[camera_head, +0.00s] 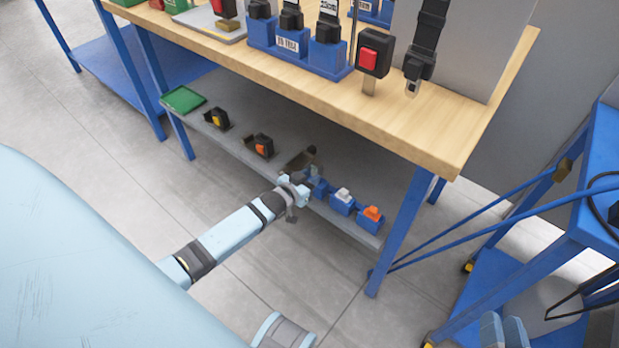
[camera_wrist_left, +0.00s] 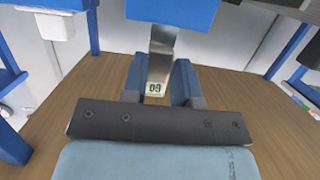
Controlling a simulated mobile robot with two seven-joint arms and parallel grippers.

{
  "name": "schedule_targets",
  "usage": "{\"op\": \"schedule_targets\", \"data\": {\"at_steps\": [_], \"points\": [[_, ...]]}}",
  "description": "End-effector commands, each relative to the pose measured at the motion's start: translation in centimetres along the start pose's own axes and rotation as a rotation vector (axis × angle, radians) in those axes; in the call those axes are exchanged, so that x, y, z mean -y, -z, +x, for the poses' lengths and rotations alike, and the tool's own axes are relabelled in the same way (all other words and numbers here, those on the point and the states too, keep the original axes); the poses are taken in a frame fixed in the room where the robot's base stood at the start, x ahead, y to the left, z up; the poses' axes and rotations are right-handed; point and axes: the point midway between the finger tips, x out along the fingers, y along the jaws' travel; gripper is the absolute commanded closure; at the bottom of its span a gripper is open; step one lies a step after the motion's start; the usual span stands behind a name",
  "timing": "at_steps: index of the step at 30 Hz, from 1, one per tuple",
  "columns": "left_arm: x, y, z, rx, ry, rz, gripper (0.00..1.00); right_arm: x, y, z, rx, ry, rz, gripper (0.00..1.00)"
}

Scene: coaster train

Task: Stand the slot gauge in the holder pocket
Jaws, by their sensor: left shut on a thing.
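The slot gauge appears as a bare metal strip marked with a small number tag (camera_wrist_left: 157,75) in the left wrist view. My left gripper (camera_wrist_left: 157,95) is shut on it, one blue finger on each side. The strip's other end meets a blue block (camera_wrist_left: 172,10), seemingly a holder. I cannot tell whether the strip sits inside it or only touches it. In the head view my left gripper (camera_head: 300,188) is at the lower shelf, beside a blue holder (camera_head: 318,186), and the gauge is too small to make out. My right gripper (camera_head: 503,332) is partly cut off at the bottom edge.
The lower shelf (camera_head: 235,150) also carries a green tray (camera_head: 183,100), black holders (camera_head: 259,146) and blue holders with white (camera_head: 343,197) and orange (camera_head: 372,214) pieces. The wooden tabletop (camera_head: 400,125) overhangs it. A blue table leg (camera_head: 395,235) stands to the right.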

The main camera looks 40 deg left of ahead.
Motion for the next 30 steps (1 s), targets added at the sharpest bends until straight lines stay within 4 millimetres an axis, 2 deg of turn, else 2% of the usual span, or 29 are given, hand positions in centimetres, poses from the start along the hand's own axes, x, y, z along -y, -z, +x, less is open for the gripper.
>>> {"op": "schedule_targets", "data": {"at_steps": [20,21,24,30], "points": [[0.0,-1.1,0.3,-0.004,-0.001,0.000,1.00,-0.1,-0.7,0.1,0.000,0.000,0.000,0.73],[0.0,-1.1,0.3,-0.004,-0.001,0.000,0.66,-0.1,-0.7,0.1,0.000,0.000,0.000,0.73],[0.0,-1.1,0.3,-0.003,0.000,0.000,0.43,-0.1,-0.7,0.1,0.000,0.000,0.000,0.73],[0.0,-1.1,0.3,-0.002,0.000,0.000,0.43,-0.1,-0.8,0.1,0.000,0.000,0.000,0.73]]}}
